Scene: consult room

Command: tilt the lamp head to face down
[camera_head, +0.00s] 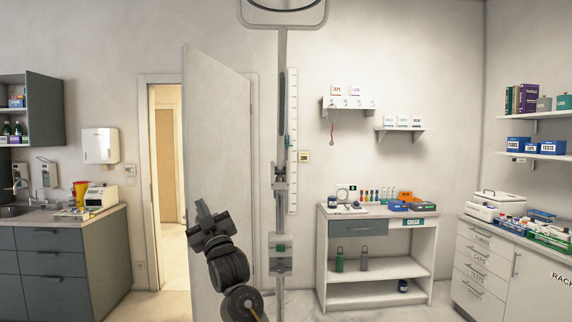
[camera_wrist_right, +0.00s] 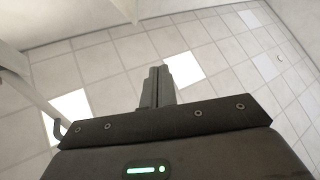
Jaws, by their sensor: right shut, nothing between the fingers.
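The lamp head (camera_head: 284,11) is at the top edge of the head view, partly cut off. It looks like a pale rounded frame with a dark curved line inside; which way it faces I cannot tell for sure. It sits on a tall thin grey pole (camera_head: 283,110). My right gripper (camera_head: 203,208) is dark, raised in front of the door, left of the pole and well below the lamp head. In the wrist view its fingers (camera_wrist_right: 157,85) are together and empty, pointing toward the ceiling. My left gripper is not in view.
A grey clamp-like fitting (camera_head: 280,178) sits on the pole. An open door (camera_head: 222,130) stands behind my gripper. A white table (camera_head: 375,215) with bottles and boxes stands right of the pole. Counters line the left and right sides. Wall shelves (camera_head: 348,104) hang behind.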

